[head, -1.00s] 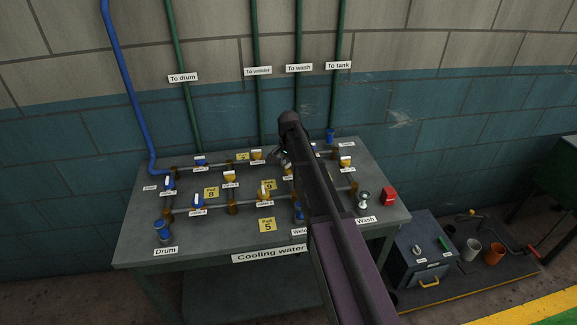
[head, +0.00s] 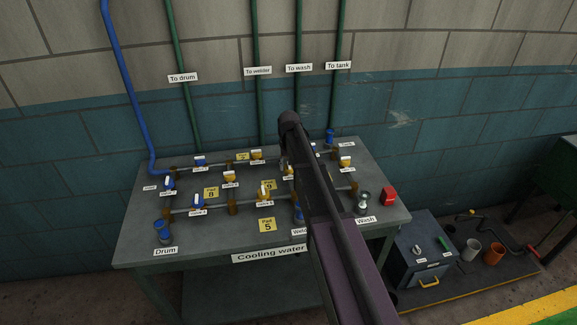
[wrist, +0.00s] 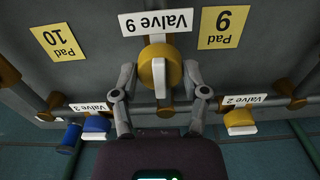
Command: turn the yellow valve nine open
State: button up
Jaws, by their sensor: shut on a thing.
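The yellow valve nine (wrist: 153,53) shows in the middle of the wrist view, with a round yellow body and a pale bar handle (wrist: 160,78). Its white label, "Valve 9" (wrist: 157,21), is upside down beside it. My gripper (wrist: 159,72) has one finger on each side of the valve and is shut on it. Contact at the fingertips is hard to make out there.
Valve 2 (wrist: 240,119) and valve 3 (wrist: 97,123) sit on the pipe close to either side of my gripper. Several other blue and yellow valves stand on the grey table (head: 190,240).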

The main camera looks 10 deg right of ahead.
jog(key=shift+s+n, duration=0.15)
jog(key=shift+n, duration=0.15)
jog(key=o, duration=1.2)
jog(key=shift+c, duration=0.2)
